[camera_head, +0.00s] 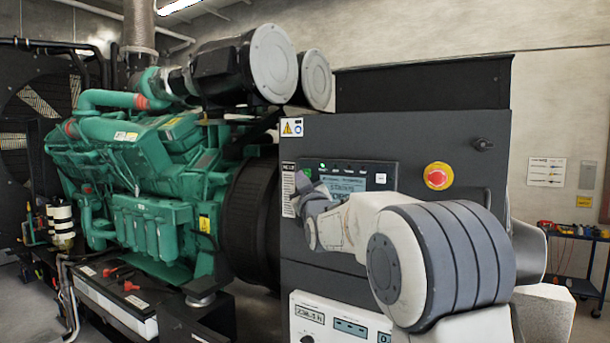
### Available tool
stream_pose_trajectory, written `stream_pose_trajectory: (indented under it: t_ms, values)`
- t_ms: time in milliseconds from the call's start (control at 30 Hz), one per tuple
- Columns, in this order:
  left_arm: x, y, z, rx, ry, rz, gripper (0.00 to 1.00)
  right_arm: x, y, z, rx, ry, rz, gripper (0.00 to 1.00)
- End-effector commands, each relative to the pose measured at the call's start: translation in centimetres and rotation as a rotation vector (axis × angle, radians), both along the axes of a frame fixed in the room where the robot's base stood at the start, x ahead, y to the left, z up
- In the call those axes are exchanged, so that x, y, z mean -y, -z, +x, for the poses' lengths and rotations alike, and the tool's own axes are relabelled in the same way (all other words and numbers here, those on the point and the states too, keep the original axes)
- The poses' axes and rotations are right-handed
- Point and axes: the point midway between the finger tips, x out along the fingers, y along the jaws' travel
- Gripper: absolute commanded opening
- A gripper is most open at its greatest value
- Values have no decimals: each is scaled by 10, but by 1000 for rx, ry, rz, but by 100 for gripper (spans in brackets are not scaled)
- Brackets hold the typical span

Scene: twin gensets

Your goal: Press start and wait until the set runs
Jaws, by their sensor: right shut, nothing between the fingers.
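A green generator set (145,190) fills the left of the head view. Its dark control cabinet (390,137) stands right of it. A control panel (378,172) on the cabinet has a lit display (347,184) and a small green light near its top left. My right gripper (303,181) is shut and empty, at the left end of this panel. My right arm and gripper hide the panel's lower left part, so I cannot see a start button or tell whether the fingertips touch one. My left gripper is not in view.
A red emergency stop button (438,176) on a yellow plate sits right of the panel. A white box with displays (338,318) is below my arm. A blue cart with tools (571,236) stands at the far right. Red-handled parts lie by the engine base.

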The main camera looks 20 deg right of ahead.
Motion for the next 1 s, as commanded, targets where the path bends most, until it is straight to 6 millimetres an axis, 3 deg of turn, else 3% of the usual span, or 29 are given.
stream_pose_trajectory:
  t_ms: [1000]
  values:
    - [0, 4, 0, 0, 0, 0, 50, 8, 0, 7, 0, 0, 0, 0]
